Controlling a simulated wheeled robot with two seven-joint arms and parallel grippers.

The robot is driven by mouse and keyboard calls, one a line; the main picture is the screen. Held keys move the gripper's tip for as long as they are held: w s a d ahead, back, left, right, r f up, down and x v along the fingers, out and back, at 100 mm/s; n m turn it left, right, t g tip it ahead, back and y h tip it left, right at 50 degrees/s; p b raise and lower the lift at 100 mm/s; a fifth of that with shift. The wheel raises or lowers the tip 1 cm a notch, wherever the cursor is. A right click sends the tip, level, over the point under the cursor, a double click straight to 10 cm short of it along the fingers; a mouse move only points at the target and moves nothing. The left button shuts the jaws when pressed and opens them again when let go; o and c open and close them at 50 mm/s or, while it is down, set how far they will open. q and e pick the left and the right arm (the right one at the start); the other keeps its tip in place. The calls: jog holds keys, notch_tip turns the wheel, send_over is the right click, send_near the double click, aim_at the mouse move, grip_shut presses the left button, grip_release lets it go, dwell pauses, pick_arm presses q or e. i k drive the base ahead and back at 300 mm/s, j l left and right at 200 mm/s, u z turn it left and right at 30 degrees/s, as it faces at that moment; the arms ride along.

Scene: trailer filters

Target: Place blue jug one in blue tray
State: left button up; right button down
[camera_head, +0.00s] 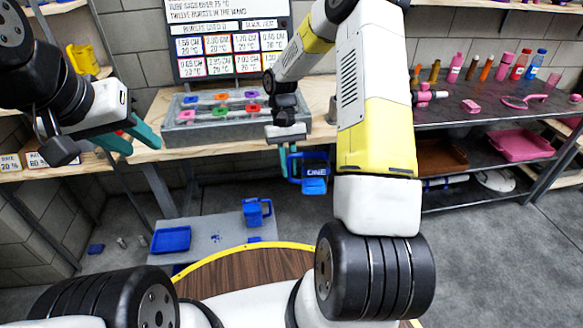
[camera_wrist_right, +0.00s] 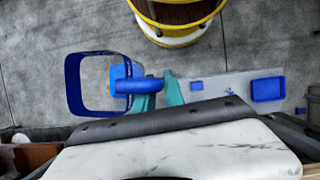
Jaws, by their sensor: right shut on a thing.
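My right gripper (camera_head: 289,158) is shut on a blue jug (camera_head: 314,186) and holds it in the air, right of the low grey table (camera_head: 205,255). In the right wrist view the teal fingers (camera_wrist_right: 158,92) close on the handle of this jug (camera_wrist_right: 72,90), whose open rim shows. A second blue jug (camera_head: 252,213) stands on the low table. The blue tray (camera_head: 171,240) lies at the left of that table and looks empty; it also shows in the right wrist view (camera_wrist_right: 268,89). My left gripper (camera_head: 128,138) is open and empty at the left, its teal fingers spread.
A wooden workbench (camera_head: 150,152) carries a grey box (camera_head: 180,139) with coloured pieces, below a sign board. A dark shelf (camera_head: 470,112) at the right holds bottles and pink items. A yellow-rimmed round wooden top (camera_head: 240,268) stands in front of the low table.

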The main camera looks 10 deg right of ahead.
aim_at(177, 242)
jog(key=u, duration=1.25)
jog(key=l+u, duration=0.9)
jog(key=k+l+u, duration=0.2)
jog(key=u, duration=0.25)
jog(key=k+l, duration=0.1)
jog(key=l, duration=0.2)
jog(key=k+l, duration=0.1)
jog(key=l, duration=0.2)
